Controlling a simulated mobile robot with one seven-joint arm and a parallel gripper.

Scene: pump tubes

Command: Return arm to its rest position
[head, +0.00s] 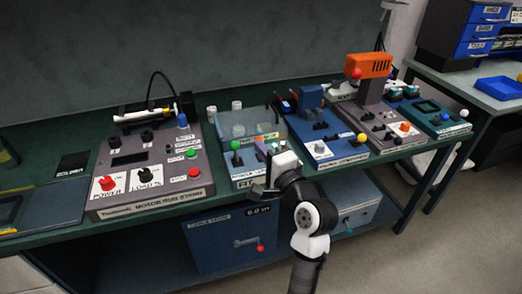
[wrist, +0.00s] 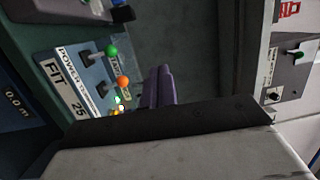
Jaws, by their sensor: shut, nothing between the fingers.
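My arm reaches up from the bottom of the head view to the front edge of the bench, in front of the FIT station (head: 252,170). My gripper (head: 263,149) is at its end, and its purple fingers also show in the wrist view (wrist: 158,87). The fingers are together with nothing between them. In the wrist view the FIT panel (wrist: 75,75) lies left of the fingers, with a green knob (wrist: 111,51) and an orange knob (wrist: 123,82). Part of the FIT station is hidden behind my arm in the head view.
The motor run stand (head: 150,165) is to the left. A blue station (head: 325,140) and an orange-topped press (head: 368,66) stand to the right. Below the bench are a blue cabinet (head: 215,242) and a grey box (head: 352,205). The floor (head: 440,235) at right is clear.

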